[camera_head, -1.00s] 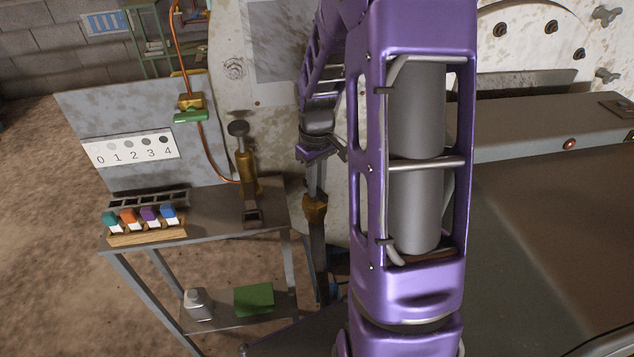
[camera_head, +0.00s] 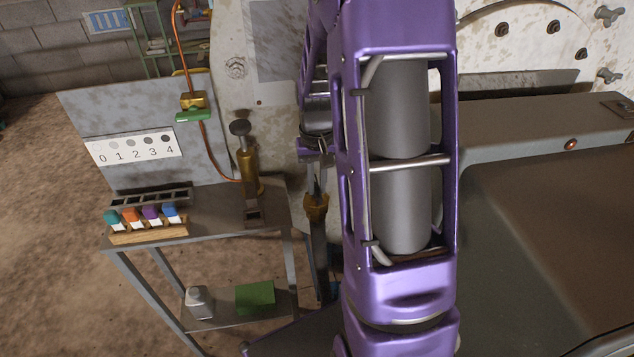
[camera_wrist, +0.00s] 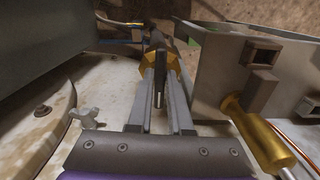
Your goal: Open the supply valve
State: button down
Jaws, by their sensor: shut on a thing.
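A brass fitting (camera_head: 316,207), which I take to be the supply valve, sits on a dark pipe in front of the pale still wall. In the wrist view the brass fitting (camera_wrist: 173,66) lies just beyond my fingertips. My gripper (camera_wrist: 160,90) is shut on a narrow dark grey lever (camera_wrist: 158,92) between its two grey fingers, in front of the fitting. How far the lever is turned is hard to tell. In the head view my gripper is mostly hidden by my purple arm. Another brass valve with a green handle (camera_head: 193,116) is on the orange hose, apart from my gripper.
A metal stand (camera_head: 215,230) at left holds coloured-capped bottles (camera_head: 142,216) and a brass burner-like tool (camera_head: 247,165). Its lower shelf has a green block (camera_head: 255,297). A number card (camera_head: 135,147) is on the panel. A large dark surface (camera_head: 540,250) fills the right.

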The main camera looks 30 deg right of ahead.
aim_at(316, 187)
dwell(0.3)
jog(key=c, duration=0.8)
grip_release()
jog(key=shift+c, duration=0.2)
jog(key=shift+r, duration=0.15)
notch_tip(316, 187, up, 17)
jog(key=p, duration=0.2)
jog(key=shift+r+p, duration=0.1)
jog(key=shift+p, duration=0.2)
